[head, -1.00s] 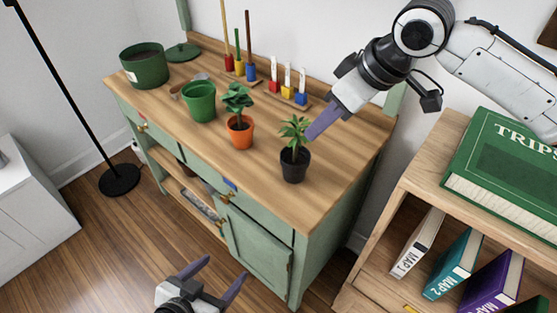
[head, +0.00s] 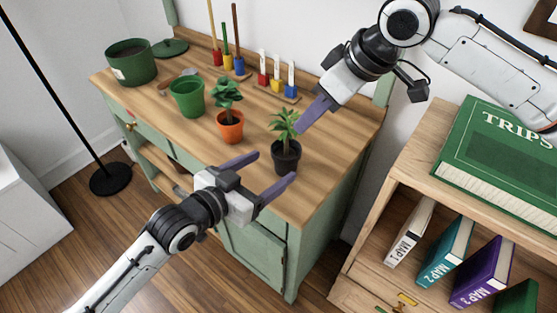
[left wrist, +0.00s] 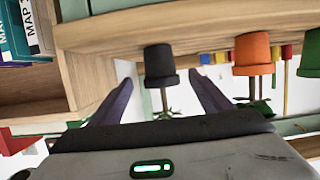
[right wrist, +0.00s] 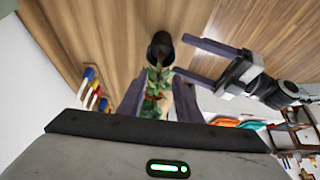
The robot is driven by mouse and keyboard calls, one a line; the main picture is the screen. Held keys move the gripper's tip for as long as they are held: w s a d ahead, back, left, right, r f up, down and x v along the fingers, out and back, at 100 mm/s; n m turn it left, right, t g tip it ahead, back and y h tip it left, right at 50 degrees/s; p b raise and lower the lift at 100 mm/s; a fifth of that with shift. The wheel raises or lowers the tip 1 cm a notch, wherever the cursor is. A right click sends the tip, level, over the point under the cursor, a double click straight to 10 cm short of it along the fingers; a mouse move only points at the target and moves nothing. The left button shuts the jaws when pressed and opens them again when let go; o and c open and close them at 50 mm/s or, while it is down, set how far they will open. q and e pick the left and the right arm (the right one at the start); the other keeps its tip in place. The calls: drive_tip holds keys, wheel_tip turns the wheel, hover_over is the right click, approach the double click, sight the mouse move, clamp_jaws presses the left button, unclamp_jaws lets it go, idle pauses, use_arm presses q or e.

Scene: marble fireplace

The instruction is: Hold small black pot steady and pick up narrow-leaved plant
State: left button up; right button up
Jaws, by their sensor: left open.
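The small black pot (head: 286,161) stands upright on the wooden cabinet top near its front edge, with the narrow-leaved plant (head: 284,124) in it. My left gripper (head: 276,166) is open, its fingertips at the near side of the pot. The left wrist view, upside down, shows the pot (left wrist: 160,64) ahead between the fingers. My right gripper (right wrist: 159,78) is at the foliage from above right, its fingers partly closed with leaves (right wrist: 154,92) filling the gap. The leaves hide the exact contact. The left fingers also show beside the pot in the right wrist view (right wrist: 180,56).
An orange pot with a broad-leaved plant (head: 230,128) stands left of the black pot. Beyond are a green pot (head: 187,101), a large dark green pot (head: 132,66) and colored peg stands (head: 278,82). A bookshelf (head: 435,140) stands at right.

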sight(285, 153)
use_arm(q)
drive_tip(key=x, duration=0.7)
drive_tip(key=shift+w+d+f, duration=0.1)
drive_tip(key=shift+w+d, duration=0.1)
drive_tip(key=c, duration=1.1)
